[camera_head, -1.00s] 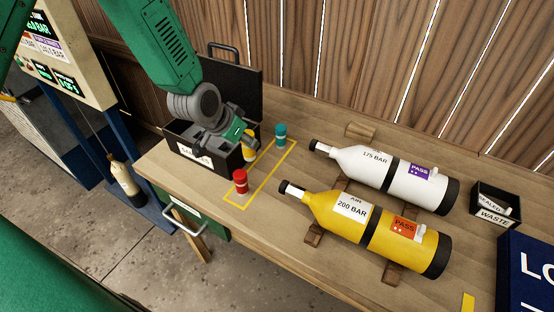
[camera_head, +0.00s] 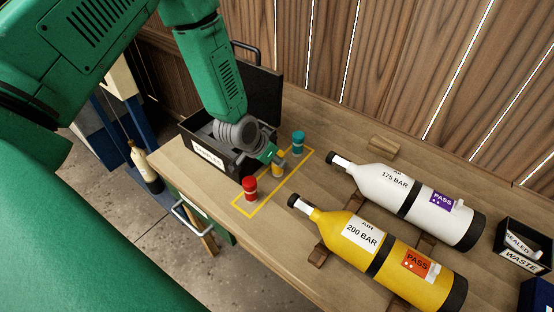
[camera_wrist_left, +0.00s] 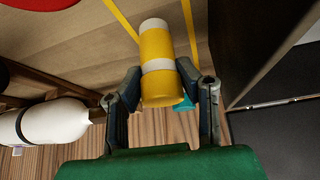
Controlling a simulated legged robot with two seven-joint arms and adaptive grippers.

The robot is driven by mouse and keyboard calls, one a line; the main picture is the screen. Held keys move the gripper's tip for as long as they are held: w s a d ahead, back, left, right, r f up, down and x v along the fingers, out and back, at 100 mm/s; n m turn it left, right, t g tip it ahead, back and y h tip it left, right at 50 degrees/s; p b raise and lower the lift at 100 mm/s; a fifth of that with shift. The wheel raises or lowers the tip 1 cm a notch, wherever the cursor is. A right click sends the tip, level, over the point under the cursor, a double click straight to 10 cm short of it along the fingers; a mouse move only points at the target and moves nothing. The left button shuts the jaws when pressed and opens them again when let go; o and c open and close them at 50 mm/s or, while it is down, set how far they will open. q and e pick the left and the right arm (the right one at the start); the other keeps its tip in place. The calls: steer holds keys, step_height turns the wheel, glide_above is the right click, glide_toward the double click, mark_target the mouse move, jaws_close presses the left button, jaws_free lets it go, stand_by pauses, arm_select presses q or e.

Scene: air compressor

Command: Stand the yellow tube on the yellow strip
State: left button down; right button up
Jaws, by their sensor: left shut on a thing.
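The yellow tube (camera_head: 279,170) has white bands and is held in my left gripper (camera_head: 274,158), which is shut on it. In the left wrist view the yellow tube (camera_wrist_left: 156,58) sits between the two fingers (camera_wrist_left: 163,95). The yellow strip (camera_head: 262,208) is a long outline on the bench. In the head view the tube appears between a red tube (camera_head: 250,190) and a teal tube (camera_head: 298,142) along this strip. The tube looks roughly upright; I cannot tell whether its base touches the bench. My right gripper is not in view.
An open black case (camera_head: 222,158) stands left of the strip, its lid raised behind. A yellow bottle (camera_head: 395,258) and a white bottle (camera_head: 425,205) lie to the right on wooden blocks. A waste box (camera_head: 520,262) stands at far right.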

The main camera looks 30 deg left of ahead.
arm_select(q)
steer(key=shift+a+f, duration=0.2)
steer(key=shift+f, duration=0.2)
steer(key=shift+a, duration=0.25)
steer(key=c, duration=1.2)
jaws_free()
steer(key=shift+o, duration=0.2)
steer(key=shift+d, duration=0.25)
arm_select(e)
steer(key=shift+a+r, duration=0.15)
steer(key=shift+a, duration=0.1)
arm_select(q)
steer(key=shift+d, duration=0.1)
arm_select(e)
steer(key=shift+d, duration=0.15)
arm_select(q)
steer(key=shift+s+r, duration=0.1)
steer(key=shift+r, duration=0.15)
steer(key=v, duration=1.1)
steer(key=shift+s+r, duration=0.2)
steer(key=shift+s, duration=0.05)
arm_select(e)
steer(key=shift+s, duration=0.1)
arm_select(q)
steer(key=shift+a, duration=0.35)
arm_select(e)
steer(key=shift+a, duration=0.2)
